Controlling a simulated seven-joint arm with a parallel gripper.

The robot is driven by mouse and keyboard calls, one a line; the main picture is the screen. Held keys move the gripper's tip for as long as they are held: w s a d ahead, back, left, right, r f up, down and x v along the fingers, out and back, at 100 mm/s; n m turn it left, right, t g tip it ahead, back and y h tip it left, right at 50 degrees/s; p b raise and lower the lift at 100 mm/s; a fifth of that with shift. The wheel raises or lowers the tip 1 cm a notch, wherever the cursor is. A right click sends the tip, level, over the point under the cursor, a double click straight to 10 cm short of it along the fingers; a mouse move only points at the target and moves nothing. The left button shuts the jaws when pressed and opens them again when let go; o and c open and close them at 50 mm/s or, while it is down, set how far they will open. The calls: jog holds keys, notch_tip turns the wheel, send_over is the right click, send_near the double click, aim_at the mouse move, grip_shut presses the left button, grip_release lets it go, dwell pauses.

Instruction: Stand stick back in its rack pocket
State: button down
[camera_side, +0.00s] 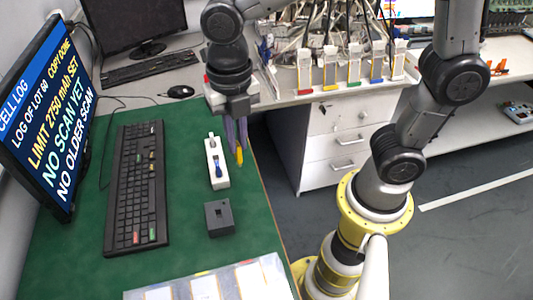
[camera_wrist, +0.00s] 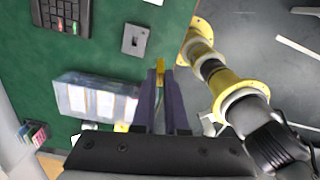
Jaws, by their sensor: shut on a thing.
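My gripper (camera_side: 237,138) hangs above the right edge of the green mat, fingers pointing down. Its purple fingers are shut on a slim yellow stick (camera_side: 240,157), whose lower end shows at the fingertips. The stick also shows in the wrist view (camera_wrist: 160,66); its upper part is hidden between the fingers. Small coloured pieces (camera_wrist: 36,132), apparently in a holder, show at the lower left of the wrist view; I cannot make out pockets there. A white block (camera_side: 216,163) with a blue piece on it lies just left of my gripper in the side view.
A dark grey block (camera_side: 219,218) with a small opening sits on the green mat (camera_side: 190,245). A clear tray (camera_side: 272,265) with pale cells lies at the near edge. A keyboard (camera_side: 137,187) and a monitor (camera_side: 48,110) stand left. Several colour-footed white holders (camera_side: 305,72) line the back bench.

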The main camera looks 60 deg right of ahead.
jog(key=w+d+f+m, duration=0.1)
jog(key=w+d+f, duration=0.1)
jog(key=w+d, duration=0.35)
jog(key=w+d+f+m, duration=0.1)
jog(key=w+d+f, duration=0.2)
jog(key=w, duration=0.6)
jog(key=shift+w+f, duration=0.1)
jog(key=shift+f, duration=5.5)
jog(key=c, duration=0.9)
grip_release()
jog(key=shift+o, duration=0.2)
jog(key=shift+r, duration=0.1)
